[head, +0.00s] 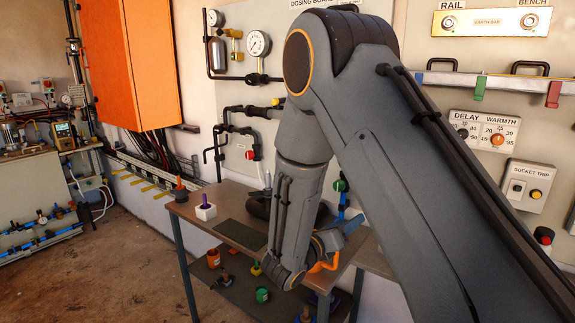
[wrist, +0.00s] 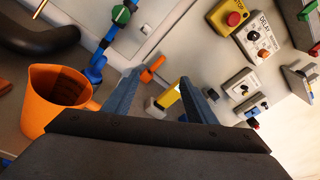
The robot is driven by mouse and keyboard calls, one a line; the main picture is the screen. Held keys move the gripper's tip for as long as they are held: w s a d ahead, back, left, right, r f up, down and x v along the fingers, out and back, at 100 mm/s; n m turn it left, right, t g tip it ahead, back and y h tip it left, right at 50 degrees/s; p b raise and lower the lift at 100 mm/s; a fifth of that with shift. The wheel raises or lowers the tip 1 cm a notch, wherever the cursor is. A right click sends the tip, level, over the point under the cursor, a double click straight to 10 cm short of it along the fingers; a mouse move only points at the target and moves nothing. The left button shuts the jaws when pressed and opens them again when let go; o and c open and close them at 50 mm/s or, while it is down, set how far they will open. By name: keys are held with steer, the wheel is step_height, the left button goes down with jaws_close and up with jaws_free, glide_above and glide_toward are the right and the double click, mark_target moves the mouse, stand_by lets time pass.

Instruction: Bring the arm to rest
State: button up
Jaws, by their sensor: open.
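My arm reaches down over the brown workbench (head: 183,211) in the head view. My gripper (wrist: 160,82) is open, with its two blue-grey fingers apart in the wrist view. Nothing is held between the fingertips. An orange jug (wrist: 48,98) stands to the left of the fingers, apart from them. In the head view my gripper (head: 348,226) is partly hidden behind my wrist, and a little of the orange jug (head: 329,263) shows beside it.
Blue piping with a green valve (wrist: 121,15) stands near the jug. A red stop button (wrist: 233,18) and dial panels are on the wall. The floor at left is clear.

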steer(key=s+d+f+m+g+y+b, duration=0.1)
steer(key=s+d+f+m+g, duration=0.2)
steer(key=s+d+m+g, duration=0.45)
steer(key=s+d+f+m+g+y+b, duration=0.15)
steer(key=s+d+m+g, duration=0.3)
steer(key=s+m, duration=0.5)
steer(key=s+a+f+m+y+b, duration=0.1)
steer(key=s+a+m+y, duration=0.7)
steer(key=m, duration=0.9)
steer(key=shift+a+f+t+y, duration=0.3)
steer(key=shift+a+f+y, duration=0.15)
steer(key=shift+y, duration=0.1)
